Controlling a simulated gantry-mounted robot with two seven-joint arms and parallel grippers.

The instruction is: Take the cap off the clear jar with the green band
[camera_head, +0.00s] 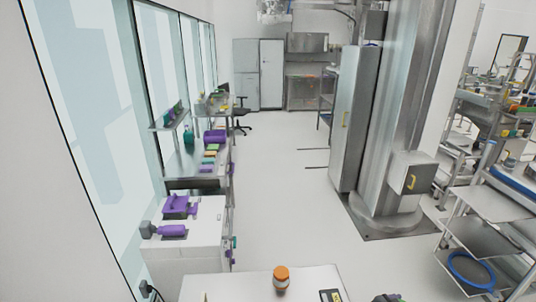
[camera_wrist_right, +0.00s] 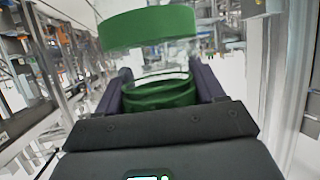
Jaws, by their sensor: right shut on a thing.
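In the right wrist view, the clear jar (camera_wrist_right: 160,56) has a wide green band (camera_wrist_right: 150,27) at the top of the picture. A second green, ridged ring-shaped part (camera_wrist_right: 160,92) shows lower down, between my fingers; I cannot tell which green part is the cap. My right gripper (camera_wrist_right: 163,80) is shut on the jar, with one dark finger on each side of it. The palm hides the near end. The jar does not show clearly in the head view. My left gripper is not in view.
In the head view, a small bottle with an orange cap (camera_head: 281,272) stands on the white table (camera_head: 245,288) at the bottom. A purple device (camera_head: 180,206) lies on a cabinet at left. A steel column (camera_head: 400,110) and rack shelves (camera_head: 497,200) stand at right. The floor between is clear.

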